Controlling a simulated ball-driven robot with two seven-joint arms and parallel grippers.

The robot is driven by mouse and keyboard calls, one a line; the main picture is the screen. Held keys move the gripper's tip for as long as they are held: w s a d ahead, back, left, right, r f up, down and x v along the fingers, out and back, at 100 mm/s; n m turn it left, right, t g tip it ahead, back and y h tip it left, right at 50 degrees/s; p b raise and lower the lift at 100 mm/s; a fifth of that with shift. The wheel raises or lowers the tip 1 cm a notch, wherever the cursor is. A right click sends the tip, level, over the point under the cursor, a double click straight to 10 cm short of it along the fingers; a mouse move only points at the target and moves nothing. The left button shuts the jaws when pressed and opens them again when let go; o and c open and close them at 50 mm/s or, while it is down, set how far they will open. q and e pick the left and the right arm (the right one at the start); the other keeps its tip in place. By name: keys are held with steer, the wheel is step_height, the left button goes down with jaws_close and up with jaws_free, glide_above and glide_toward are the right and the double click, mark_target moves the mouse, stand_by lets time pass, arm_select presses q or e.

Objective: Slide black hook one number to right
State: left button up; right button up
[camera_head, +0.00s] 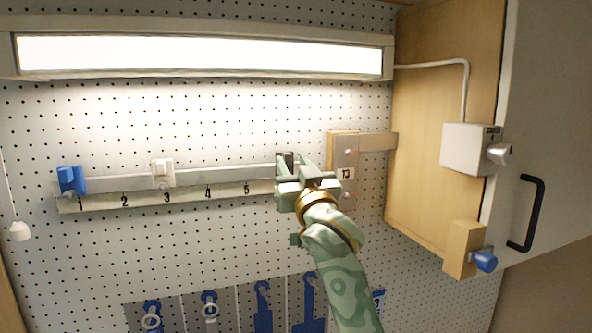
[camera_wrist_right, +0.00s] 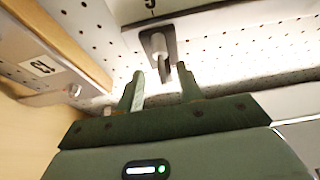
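The black hook (camera_head: 288,157) sits near the right end of the numbered rail (camera_head: 215,193), to the right of the 5. My right gripper covers its lower part and the number under it. In the right wrist view the hook is a dark plate (camera_wrist_right: 172,37) with a pale peg pointing toward me. My right gripper (camera_head: 296,168) is at the hook. In the wrist view its two fingers (camera_wrist_right: 161,73) are spread, with the peg's end between or just beyond the tips; I cannot tell whether they touch. My left gripper is out of view.
A blue hook (camera_head: 71,180) is at 1 and a white hook (camera_head: 162,172) at 3. A wooden block marked 13 (camera_head: 344,152) stands close right of my gripper. A cabinet door with a black handle (camera_head: 525,213) is farther right. Blue tool silhouettes (camera_head: 263,305) hang below.

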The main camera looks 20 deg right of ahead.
steer(key=shift+s+a+f, duration=0.1)
steer(key=shift+s, duration=0.1)
steer(key=b+v, duration=0.4)
steer(key=v, duration=1.2)
steer(key=shift+b, duration=0.35)
steer(key=shift+f, duration=0.1)
